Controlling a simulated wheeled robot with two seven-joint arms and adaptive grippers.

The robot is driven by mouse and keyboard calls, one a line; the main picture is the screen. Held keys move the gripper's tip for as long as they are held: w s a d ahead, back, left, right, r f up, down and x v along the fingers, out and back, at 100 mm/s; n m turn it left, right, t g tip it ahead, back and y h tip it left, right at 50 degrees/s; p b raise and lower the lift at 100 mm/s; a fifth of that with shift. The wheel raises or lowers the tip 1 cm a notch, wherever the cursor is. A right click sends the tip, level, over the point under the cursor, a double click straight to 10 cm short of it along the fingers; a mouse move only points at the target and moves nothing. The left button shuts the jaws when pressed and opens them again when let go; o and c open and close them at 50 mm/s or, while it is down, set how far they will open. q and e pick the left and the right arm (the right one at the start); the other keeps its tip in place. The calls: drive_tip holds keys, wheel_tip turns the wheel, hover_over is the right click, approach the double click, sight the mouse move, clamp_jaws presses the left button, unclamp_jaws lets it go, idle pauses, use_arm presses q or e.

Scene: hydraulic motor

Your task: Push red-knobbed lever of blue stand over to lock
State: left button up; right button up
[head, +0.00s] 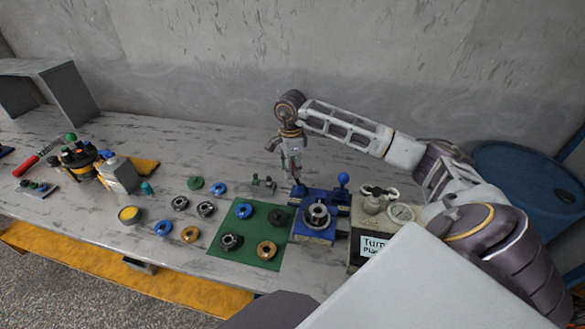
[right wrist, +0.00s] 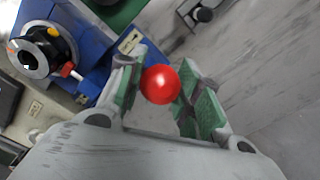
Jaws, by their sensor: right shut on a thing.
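The blue stand (head: 314,238) is on the table right of the green mat, with a round metal part (head: 317,214) on it. My left gripper is not in view.
A blue ball knob (head: 343,179) rises behind the stand. A gauge box (head: 368,232) stands close on the right. The green mat (head: 262,233) holds several rings, with more loose rings to its left. A small grey fixture (head: 263,185) lies left of my gripper.

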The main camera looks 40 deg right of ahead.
drive_tip(key=shift+w+a+f, duration=0.1)
drive_tip(key=shift+w+a, duration=0.1)
drive_tip(key=shift+w, duration=0.05)
drive_tip(key=shift+w+a+f, duration=0.15)
drive_tip(key=shift+w+a, duration=0.05)
drive_tip(key=shift+w, duration=0.05)
idle(0.5)
drive_tip(key=shift+w+a+f+b, duration=0.2)
drive_tip(key=shift+w+b, duration=0.05)
drive_tip(key=shift+b, duration=0.05)
idle(0.6)
drive_tip(key=o, duration=0.7)
drive_tip(key=shift+w+a, duration=0.1)
